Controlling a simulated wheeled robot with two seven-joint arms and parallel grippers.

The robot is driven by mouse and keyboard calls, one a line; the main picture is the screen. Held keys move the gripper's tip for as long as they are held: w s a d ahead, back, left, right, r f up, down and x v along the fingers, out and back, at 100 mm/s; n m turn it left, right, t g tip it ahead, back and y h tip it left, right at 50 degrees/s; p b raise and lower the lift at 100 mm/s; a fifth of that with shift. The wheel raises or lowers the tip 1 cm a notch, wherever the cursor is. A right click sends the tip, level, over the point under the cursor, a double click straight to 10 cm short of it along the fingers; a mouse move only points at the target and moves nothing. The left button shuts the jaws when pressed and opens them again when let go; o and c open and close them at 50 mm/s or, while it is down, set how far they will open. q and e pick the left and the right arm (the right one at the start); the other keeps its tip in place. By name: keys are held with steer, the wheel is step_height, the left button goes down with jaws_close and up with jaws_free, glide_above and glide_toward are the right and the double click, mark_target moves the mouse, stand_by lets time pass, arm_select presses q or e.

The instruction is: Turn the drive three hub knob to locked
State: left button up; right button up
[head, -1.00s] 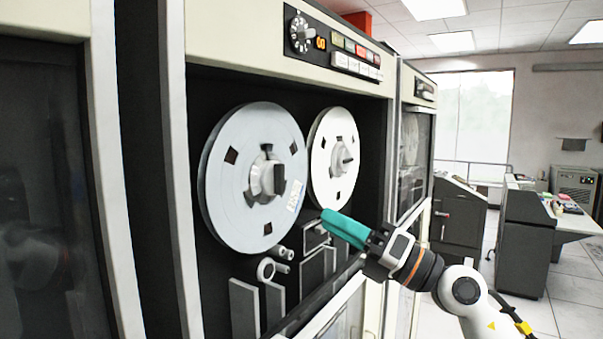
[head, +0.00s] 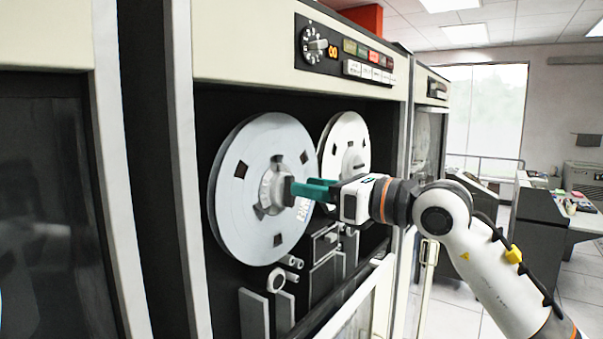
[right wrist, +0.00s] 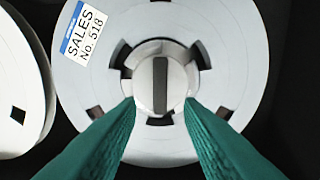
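The hub knob (right wrist: 160,85) is a dark bar on a pale round hub at the centre of the left tape reel (head: 240,165). In the right wrist view the bar stands upright in the picture. The reel there (right wrist: 95,85) carries a label reading "SALES No. 518". My right gripper (head: 300,188) has teal fingers pointing at the hub from the right. In the right wrist view its two fingertips (right wrist: 161,104) are apart, one on each side of the hub's lower part, with nothing between them gripped. Whether they touch the hub I cannot tell. My left gripper is not in view.
A second reel (head: 345,150) sits close to the right. Rollers and guides (head: 290,275) stick out below the reels. The cabinet's control panel (head: 345,55) has a dial and coloured buttons above. A dark glass door (head: 50,200) stands at left.

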mark_target(287, 191)
steer(key=x, duration=0.2)
steer(key=shift+w+a+p, duration=0.2)
steer(key=shift+a+p, duration=0.05)
steer(key=shift+p, duration=0.1)
steer(key=shift+c, duration=0.5)
jaws_close()
